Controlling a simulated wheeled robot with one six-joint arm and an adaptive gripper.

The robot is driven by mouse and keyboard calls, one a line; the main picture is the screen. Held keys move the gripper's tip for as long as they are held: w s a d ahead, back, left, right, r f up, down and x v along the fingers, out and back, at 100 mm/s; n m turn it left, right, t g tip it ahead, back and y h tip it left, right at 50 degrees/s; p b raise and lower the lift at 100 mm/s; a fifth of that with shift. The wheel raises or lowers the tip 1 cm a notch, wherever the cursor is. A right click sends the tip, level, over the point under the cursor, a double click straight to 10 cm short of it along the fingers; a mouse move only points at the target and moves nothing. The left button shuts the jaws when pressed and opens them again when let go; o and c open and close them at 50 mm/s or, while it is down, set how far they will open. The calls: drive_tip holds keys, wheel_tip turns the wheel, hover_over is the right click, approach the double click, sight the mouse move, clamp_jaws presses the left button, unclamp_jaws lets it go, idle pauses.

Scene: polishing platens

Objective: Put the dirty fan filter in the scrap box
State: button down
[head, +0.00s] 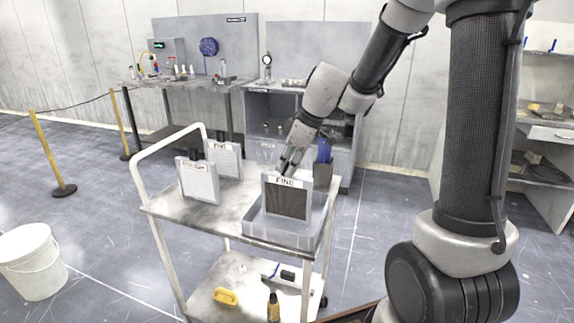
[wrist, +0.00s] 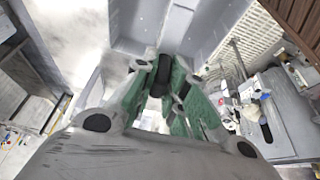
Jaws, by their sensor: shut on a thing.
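The dirty fan filter (head: 287,202) appears to be the dark-faced square panel in a grey frame with a "FINE" label along its top. It stands upright at the grey tray on top of the cart. My gripper (head: 286,169) is at its top edge, coming down from above, and is shut on it. In the wrist view my gripper's green-sided fingers (wrist: 163,100) are close together; what they hold is hard to make out there. I cannot tell which container is the scrap box.
The grey tray (head: 262,234) sits on the cart (head: 185,213). Two pale framed panels (head: 199,182) (head: 225,160) stand at the cart's left. A yellow object (head: 225,297) and a bottle are on its lower shelf. A white bucket (head: 32,262) stands on the floor at left. Benches line the back wall.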

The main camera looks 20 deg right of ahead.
drive_tip(key=shift+f, duration=0.1)
drive_tip(key=c, duration=1.5)
unclamp_jaws()
drive_tip(key=shift+o, duration=0.2)
